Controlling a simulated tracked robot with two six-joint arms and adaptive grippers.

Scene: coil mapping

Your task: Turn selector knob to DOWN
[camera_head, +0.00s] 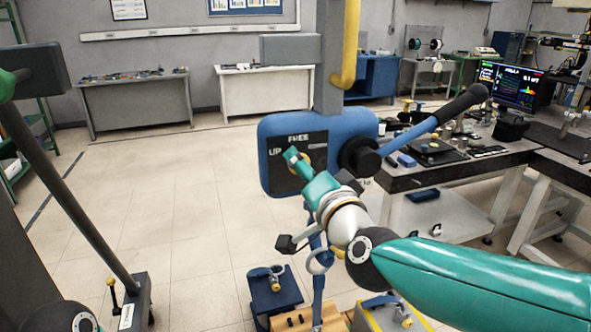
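A blue control box (272,129) hangs from a grey column, with a black selector plate (316,138) on its face. The words UP and FREE show on the plate. The rest of the plate, including any DOWN label, is hidden behind my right arm. A teal piece with a brass-coloured ring lies over the plate's middle, tilted to the upper left; I cannot tell knob from fingertips there. My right gripper (303,165) reaches in from the lower right, right at the plate. Whether its fingers are closed on the knob is unclear. My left gripper is not in view.
A blue lever (424,130) with a black grip sticks out from the box's right side, above my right arm. A cluttered workbench (400,180) stands at the right. Blue and yellow fixtures stand below the box.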

